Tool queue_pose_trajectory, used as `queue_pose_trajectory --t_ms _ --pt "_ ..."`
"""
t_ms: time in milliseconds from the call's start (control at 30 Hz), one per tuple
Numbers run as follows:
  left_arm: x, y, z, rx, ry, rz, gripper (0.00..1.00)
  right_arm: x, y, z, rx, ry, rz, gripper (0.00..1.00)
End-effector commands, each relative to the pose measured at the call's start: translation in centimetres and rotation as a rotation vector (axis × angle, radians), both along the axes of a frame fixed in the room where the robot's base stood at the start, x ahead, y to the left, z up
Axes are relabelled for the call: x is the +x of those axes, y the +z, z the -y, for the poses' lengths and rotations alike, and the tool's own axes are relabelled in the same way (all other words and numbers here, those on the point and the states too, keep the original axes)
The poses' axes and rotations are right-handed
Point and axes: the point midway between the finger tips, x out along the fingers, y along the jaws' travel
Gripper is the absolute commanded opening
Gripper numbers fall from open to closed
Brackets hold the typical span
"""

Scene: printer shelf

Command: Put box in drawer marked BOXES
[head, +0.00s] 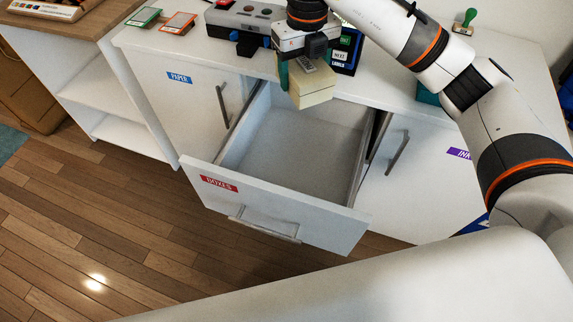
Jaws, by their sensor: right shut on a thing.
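A small pale cream box (313,95) with a grey label on top is held by my right gripper (306,72). The gripper points down, with its green fingertips on the box's sides. The box hangs above the back part of an open, empty drawer (290,155). The drawer's white front carries a red label reading BOXES (219,184) and a bar handle (265,228). My left gripper is not in view.
The white cabinet has a closed door marked PAPER (179,78) on the left and one marked INK (458,153) on the right. A grey device (240,22), green and orange cards, a dark LABELS box (346,50) and a green stamp (465,20) stand on top.

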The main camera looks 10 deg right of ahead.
Motion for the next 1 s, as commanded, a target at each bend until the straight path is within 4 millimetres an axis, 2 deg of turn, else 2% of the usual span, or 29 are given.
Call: queue_pose_trajectory --t_ms 167,433,800,1000 --pt "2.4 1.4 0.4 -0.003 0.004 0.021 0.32 -0.2 -4.5 -0.1 0.002 0.001 -0.009 0.45" --pt "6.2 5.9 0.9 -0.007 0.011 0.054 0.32 -0.2 -11.8 -0.1 0.002 0.0 -0.007 0.45" --pt "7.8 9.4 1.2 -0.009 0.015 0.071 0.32 -0.1 -21.1 0.0 0.0 -0.002 -0.005 0.45" --pt "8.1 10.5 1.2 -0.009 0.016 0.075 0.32 0.0 -23.3 0.0 0.001 -0.001 -0.002 0.45"
